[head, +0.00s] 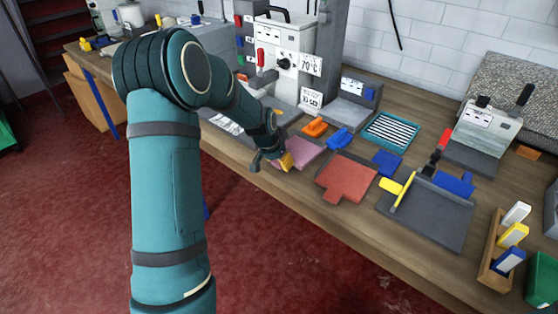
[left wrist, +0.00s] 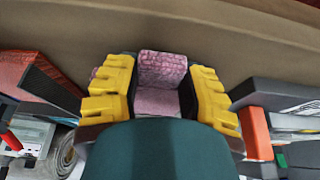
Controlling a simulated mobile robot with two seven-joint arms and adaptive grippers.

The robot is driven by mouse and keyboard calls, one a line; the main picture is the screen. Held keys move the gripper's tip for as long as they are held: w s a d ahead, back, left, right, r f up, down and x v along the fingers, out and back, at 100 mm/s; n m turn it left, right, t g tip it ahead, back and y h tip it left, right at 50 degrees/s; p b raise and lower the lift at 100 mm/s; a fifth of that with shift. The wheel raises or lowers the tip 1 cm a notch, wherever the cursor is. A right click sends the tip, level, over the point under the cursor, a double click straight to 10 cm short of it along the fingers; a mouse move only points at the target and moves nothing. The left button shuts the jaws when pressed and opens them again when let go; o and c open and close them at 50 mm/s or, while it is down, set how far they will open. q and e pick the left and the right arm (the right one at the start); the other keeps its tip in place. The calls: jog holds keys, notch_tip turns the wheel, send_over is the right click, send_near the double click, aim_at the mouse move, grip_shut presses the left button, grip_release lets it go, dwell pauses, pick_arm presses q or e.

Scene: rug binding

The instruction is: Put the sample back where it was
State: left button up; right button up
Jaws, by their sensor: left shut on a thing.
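A flat pink sample (head: 308,149) is near the front edge of the workbench, between the heated press and a red pad. My left gripper (head: 285,161) is at its near left end. In the left wrist view the textured pink sample (left wrist: 161,70) sits between the yellow finger pads of my left gripper (left wrist: 162,90), which is shut on it. Whether the sample touches the bench below cannot be told. My right gripper is in neither view.
The red pad (head: 346,178) lies just right of the sample. Orange (head: 315,127) and blue (head: 340,138) pieces lie behind it. A striped teal mat (head: 391,131), a grey board (head: 440,220) and a wooden rack (head: 492,262) stand further right. The press (head: 282,50) rises behind.

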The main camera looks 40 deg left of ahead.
pick_arm(q)
jog(key=shift+f, duration=0.1)
jog(key=o, duration=1.1)
jog(key=shift+o, duration=0.2)
jog(key=shift+r, duration=0.45)
jog(key=p+v, duration=0.2)
jog(key=v, duration=0.9)
jog(key=shift+s, duration=0.15)
jog(key=shift+r, duration=0.15)
